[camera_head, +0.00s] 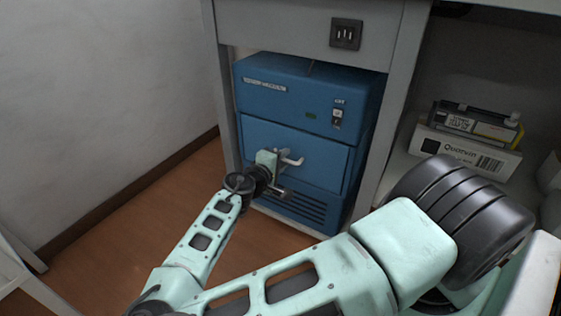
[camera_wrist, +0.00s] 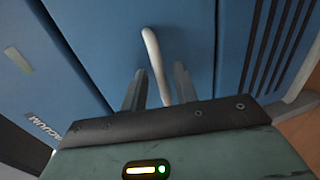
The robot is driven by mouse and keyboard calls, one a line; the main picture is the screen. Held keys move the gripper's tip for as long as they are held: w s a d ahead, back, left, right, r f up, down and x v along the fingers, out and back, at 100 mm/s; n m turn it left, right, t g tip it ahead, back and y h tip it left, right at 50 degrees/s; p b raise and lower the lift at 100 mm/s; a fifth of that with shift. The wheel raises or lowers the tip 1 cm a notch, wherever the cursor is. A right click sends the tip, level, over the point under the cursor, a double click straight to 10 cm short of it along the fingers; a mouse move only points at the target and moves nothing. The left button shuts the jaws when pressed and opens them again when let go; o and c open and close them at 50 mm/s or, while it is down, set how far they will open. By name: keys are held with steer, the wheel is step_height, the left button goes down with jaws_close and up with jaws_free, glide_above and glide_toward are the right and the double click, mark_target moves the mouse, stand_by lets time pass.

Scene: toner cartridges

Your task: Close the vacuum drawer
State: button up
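The blue vacuum unit (camera_head: 300,85) stands under the grey desk. Its drawer front (camera_head: 325,160) is the plain blue panel in the middle, with a pale bar handle (camera_head: 294,160). I cannot tell from these views how far the drawer stands out, if at all. My gripper (camera_head: 281,176) is at the handle, in front of the drawer. In the wrist view the handle (camera_wrist: 152,48) runs down between the two grey fingers of my gripper (camera_wrist: 160,72). A gap shows on both sides of the handle, so the fingers are open around it.
A desk leg (camera_head: 388,120) stands close to the right of the vacuum. A shelf further right holds a Quorvin box (camera_head: 463,150) and a toner cartridge (camera_head: 478,122) on it. A wall (camera_head: 110,80) is at left. The wooden floor (camera_head: 110,225) at left is clear.

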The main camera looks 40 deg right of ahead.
steer(key=p+v, duration=0.5)
steer(key=v, duration=1.2)
steer(key=shift+a, duration=0.2)
